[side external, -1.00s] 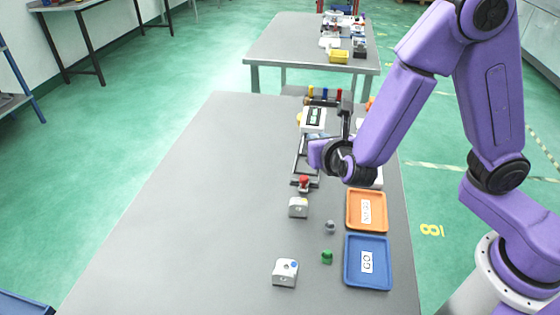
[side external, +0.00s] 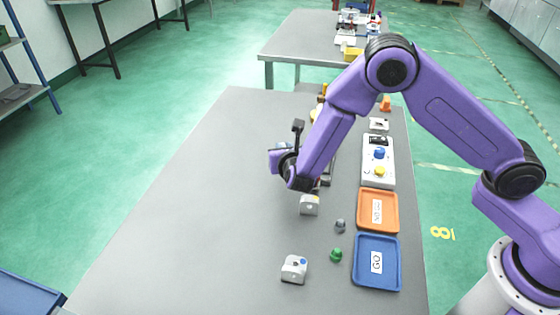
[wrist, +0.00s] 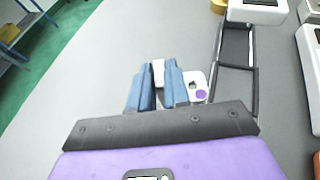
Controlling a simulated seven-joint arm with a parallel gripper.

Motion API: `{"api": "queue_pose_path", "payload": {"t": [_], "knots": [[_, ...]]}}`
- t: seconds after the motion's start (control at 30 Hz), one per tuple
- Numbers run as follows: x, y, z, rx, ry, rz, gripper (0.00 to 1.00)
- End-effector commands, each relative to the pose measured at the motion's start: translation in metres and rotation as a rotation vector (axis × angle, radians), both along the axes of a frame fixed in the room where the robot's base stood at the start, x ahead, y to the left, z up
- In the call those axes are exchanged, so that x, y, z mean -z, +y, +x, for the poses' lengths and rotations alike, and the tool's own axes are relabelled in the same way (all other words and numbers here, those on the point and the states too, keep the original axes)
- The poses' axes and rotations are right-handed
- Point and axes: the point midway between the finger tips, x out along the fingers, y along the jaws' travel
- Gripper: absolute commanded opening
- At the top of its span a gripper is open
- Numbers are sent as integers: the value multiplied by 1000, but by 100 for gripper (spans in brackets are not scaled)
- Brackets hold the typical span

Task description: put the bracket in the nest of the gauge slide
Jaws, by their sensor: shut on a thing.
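My gripper (wrist: 157,72) is shut on a pale bracket (wrist: 196,80) in the wrist view. The bracket shows between the blue fingers and to the right of the right finger, where it has a hole and a purple dot. The fingers hide part of it. The gauge slide (wrist: 254,80) lies to the right of the gripper as a dark railed frame, with a white box at its far end. I cannot make out the nest. In the side view my gripper (side external: 284,165) is over the table, its fingertips and the bracket hidden. My arm covers most of the slide there.
A casting with a yellow dot (side external: 309,206) and one with a blue dot (side external: 294,269) stand nearer the front. Grey (side external: 340,226) and green (side external: 336,255) pieces, an orange tray (side external: 363,211), a blue tray (side external: 357,265) and a knobbed panel (side external: 367,171) lie rightward. The table's left is clear.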

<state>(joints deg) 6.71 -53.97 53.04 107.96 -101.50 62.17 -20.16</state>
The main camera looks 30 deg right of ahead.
Motion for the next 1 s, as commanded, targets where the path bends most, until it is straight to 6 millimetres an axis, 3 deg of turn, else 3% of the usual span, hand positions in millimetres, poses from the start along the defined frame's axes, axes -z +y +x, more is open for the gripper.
{"api": "queue_pose_path", "payload": {"t": [0.3,0.53,0.97,1.0], "knots": [[21,5,16,0,0,-1,0],[46,4,14,0,0,-1,0],[51,5,14,-1,0,0,0],[50,5,14,-1,-1,1,30]]}}
